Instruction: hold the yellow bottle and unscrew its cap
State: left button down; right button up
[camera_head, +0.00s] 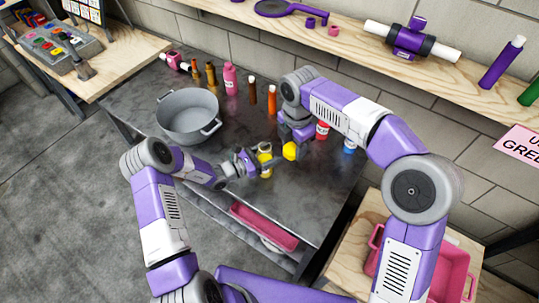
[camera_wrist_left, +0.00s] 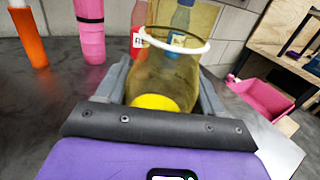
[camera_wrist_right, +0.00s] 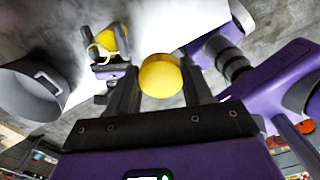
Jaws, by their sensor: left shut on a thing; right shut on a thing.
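The yellow bottle (camera_head: 265,163) is see-through, with a pale ring around its open top. It stands in the middle of the dark table in the head view. My left gripper (camera_head: 252,161) is shut on it from the left. In the left wrist view the bottle (camera_wrist_left: 165,70) fills the space between the fingers. My right gripper (camera_head: 291,137) is shut on the yellow cap (camera_head: 290,151), to the right of the bottle and apart from it. In the right wrist view the cap (camera_wrist_right: 160,75) sits between the fingertips, with the bottle (camera_wrist_right: 113,40) behind it.
A grey pot (camera_head: 187,116) stands at the left. A pink bottle (camera_head: 230,78), a brown bottle (camera_head: 252,90) and an orange bottle (camera_head: 272,100) stand at the back. A red-labelled bottle (camera_head: 322,131) and a blue-labelled bottle (camera_head: 349,146) are at the right. The table's front is clear.

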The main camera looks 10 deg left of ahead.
pick_arm(q)
jog(key=shift+f, duration=0.25)
jog(key=shift+f, duration=0.2)
jog(key=shift+c, duration=0.7)
grip_release()
jog(key=shift+r, duration=0.1)
